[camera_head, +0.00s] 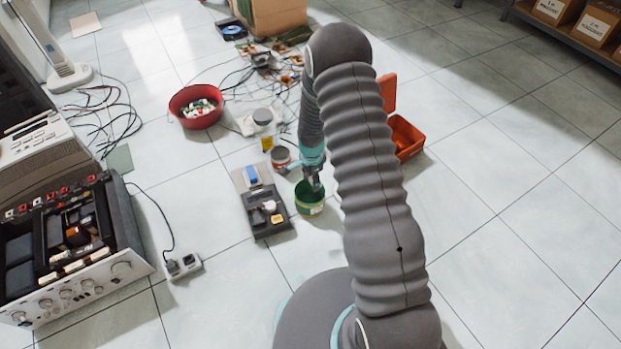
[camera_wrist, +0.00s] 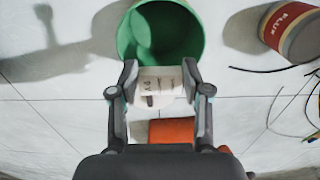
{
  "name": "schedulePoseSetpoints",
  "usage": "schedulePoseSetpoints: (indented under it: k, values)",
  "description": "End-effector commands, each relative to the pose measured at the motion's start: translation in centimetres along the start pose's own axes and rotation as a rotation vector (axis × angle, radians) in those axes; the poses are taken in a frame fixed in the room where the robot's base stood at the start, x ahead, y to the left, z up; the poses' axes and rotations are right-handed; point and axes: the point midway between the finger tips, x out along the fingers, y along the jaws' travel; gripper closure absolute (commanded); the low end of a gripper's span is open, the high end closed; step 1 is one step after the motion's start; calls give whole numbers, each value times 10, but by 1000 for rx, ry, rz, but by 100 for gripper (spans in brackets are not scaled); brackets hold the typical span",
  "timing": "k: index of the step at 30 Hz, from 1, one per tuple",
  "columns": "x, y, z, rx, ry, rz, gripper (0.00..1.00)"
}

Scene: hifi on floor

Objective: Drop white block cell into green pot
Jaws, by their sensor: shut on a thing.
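The green pot (camera_head: 310,198) stands on the tiled floor beside a dark tray, and it fills the top middle of the wrist view (camera_wrist: 185,35). The white block cell (camera_wrist: 160,88) has dark markings and sits between my fingertips in the wrist view. My gripper (camera_wrist: 160,82) is shut on it. The block overlaps the near rim of the pot in that view; its height above the pot is hard to tell. In the head view my gripper (camera_head: 314,182) points down at the pot, and the block cannot be made out there.
An orange piece (camera_wrist: 172,131) shows below the block in the wrist view. A red-labelled tin (camera_wrist: 293,30) stands near the pot. A dark tray (camera_head: 270,229) with small parts lies left of the pot. A red bowl (camera_head: 203,121), an orange box (camera_head: 406,138) and cables lie farther back.

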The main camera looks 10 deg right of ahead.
Motion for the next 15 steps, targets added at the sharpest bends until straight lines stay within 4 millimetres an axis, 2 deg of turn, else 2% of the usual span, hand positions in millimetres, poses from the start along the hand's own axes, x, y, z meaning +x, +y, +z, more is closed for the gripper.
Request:
schedulePoseSetpoints:
  k: [1, 6, 15]
  values:
    - [9, 0, 0, 0, 0, 1, 86]
    - [25, 0, 0, -1, 0, 1, 86]
    - [30, 0, 0, -1, 0, 0, 86]
